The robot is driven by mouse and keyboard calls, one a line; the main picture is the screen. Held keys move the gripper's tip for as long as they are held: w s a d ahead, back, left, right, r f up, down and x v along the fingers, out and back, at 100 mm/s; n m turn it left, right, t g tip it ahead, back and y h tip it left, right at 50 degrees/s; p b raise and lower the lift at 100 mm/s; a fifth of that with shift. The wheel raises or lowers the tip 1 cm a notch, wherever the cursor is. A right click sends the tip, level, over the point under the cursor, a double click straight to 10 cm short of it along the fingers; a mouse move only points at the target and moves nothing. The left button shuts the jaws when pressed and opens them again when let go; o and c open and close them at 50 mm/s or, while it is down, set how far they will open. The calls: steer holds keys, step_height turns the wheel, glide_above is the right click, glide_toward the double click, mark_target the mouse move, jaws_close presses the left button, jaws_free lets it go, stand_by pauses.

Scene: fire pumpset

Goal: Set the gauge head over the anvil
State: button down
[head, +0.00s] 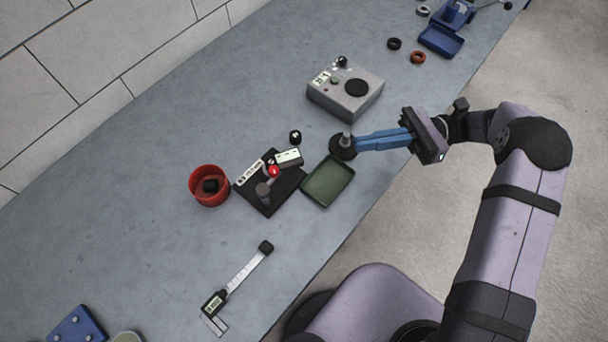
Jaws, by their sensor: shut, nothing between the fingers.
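The gauge stand has a black base (268,207) lying on the grey bench, with a white label strip along its left edge. The gauge head (288,157) looks like a white-faced box with a dark display, at the back right of the base. A red knob (274,171) sits just in front of it. A short grey-brown round post (263,190), perhaps the anvil, stands on the base, in front and to the left of the head. My gripper (358,144) has its blue fingers together and empty, pointing left, to the right of the gauge stand and apart from it.
A black round piece with a metal stem (342,148) stands at my fingertips; contact is unclear. A green tray (328,181) adjoins the base's right side. A red bowl (209,187) stands left, a grey instrument box (346,92) behind, and a caliper (234,286) in front.

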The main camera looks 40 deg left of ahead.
steer(key=s+d+f+m+t, duration=0.1)
steer(key=s+f+m, duration=0.4)
steer(key=m, duration=1.2)
steer(key=shift+s+d+f+t+y, duration=0.4)
steer(key=shift+d+f, duration=0.3)
steer(key=shift+f, duration=0.2)
steer(key=p, duration=0.5)
glide_toward(277, 176)
steer(key=shift+s+a+f, duration=0.35)
steer(key=shift+s+a, duration=0.3)
steer(key=shift+a, duration=0.2)
steer(key=shift+s+a+f, duration=0.3)
steer(key=shift+s+a, duration=0.35)
steer(key=shift+a, duration=0.2)
steer(key=shift+w+a+b, duration=0.1)
steer(key=shift+a+b, duration=0.1)
steer(key=shift+b, duration=0.15)
